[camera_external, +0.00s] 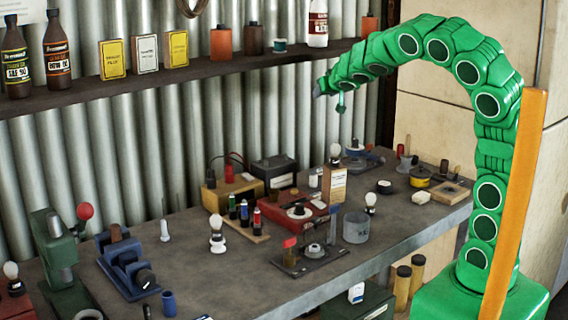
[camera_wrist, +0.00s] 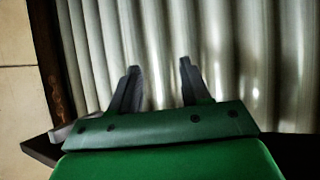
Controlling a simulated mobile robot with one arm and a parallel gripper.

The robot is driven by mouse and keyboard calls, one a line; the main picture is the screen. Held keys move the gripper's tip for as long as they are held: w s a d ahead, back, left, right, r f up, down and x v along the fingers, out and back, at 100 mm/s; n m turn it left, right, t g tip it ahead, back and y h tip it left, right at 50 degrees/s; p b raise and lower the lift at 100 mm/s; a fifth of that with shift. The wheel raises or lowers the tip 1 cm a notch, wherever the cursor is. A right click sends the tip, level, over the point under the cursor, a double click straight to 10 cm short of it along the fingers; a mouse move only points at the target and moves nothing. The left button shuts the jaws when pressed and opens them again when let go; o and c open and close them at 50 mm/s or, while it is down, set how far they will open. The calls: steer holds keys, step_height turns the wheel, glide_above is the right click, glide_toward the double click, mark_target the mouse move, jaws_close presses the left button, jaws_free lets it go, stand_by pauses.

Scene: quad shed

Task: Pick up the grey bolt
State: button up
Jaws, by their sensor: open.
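My gripper (camera_external: 317,90) is at the end of the green arm, high in front of the corrugated wall and near the shelf's edge. In the wrist view my gripper (camera_wrist: 160,78) shows two dark fingers spread apart, with nothing between them but the wall behind. A small pale grey upright piece (camera_external: 165,231) stands on the bench left of centre and looks like the grey bolt, though it is too small to be sure. It is well below and to the left of my gripper. The wrist view shows no bolt.
The workbench (camera_external: 225,285) is crowded with a blue device (camera_external: 127,263), a red box (camera_external: 290,217), a glass jar (camera_external: 356,227) and several bulbs. A wall shelf (camera_external: 160,82) holds bottles and boxes. Bare bench lies around the pale grey piece.

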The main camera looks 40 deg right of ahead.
steer(key=w+a+f+n+y, duration=0.1)
steer(key=w+a+n+y, duration=0.2)
steer(key=a, duration=0.5)
steer(key=w+a+f+n+y, duration=0.2)
steer(key=a+n, duration=0.3)
steer(key=a, duration=0.4)
steer(key=w+a+f+n+y, duration=0.1)
steer(key=w+a+n+y, duration=0.2)
steer(key=a+n, duration=0.2)
steer(key=shift+w+a+f+t+y, duration=0.1)
steer(key=shift+w+a+f+t, duration=0.05)
steer(key=shift+a, duration=0.45)
steer(key=shift+w+a+f+t+y, duration=0.1)
steer(key=shift+a, duration=0.5)
steer(key=shift+w+a+f+t+y, duration=0.1)
steer(key=shift+w+a+f+t, duration=0.05)
steer(key=shift+a, duration=0.45)
steer(key=n+g+y, duration=0.6)
steer(key=g+y, duration=0.1)
steer(key=g, duration=0.2)
glide_toward(164, 230)
steer(key=shift+w+a+r+x, duration=0.15)
steer(key=shift+r+x, duration=0.1)
steer(key=shift+x, duration=1.55)
steer(key=shift+w+a+r+x, duration=0.15)
steer(key=shift+r+x, duration=0.1)
steer(key=shift+x, duration=1.5)
steer(key=shift+w+a+r+x, duration=0.1)
steer(key=shift+w+r+x, duration=0.1)
steer(key=shift+x, duration=1.6)
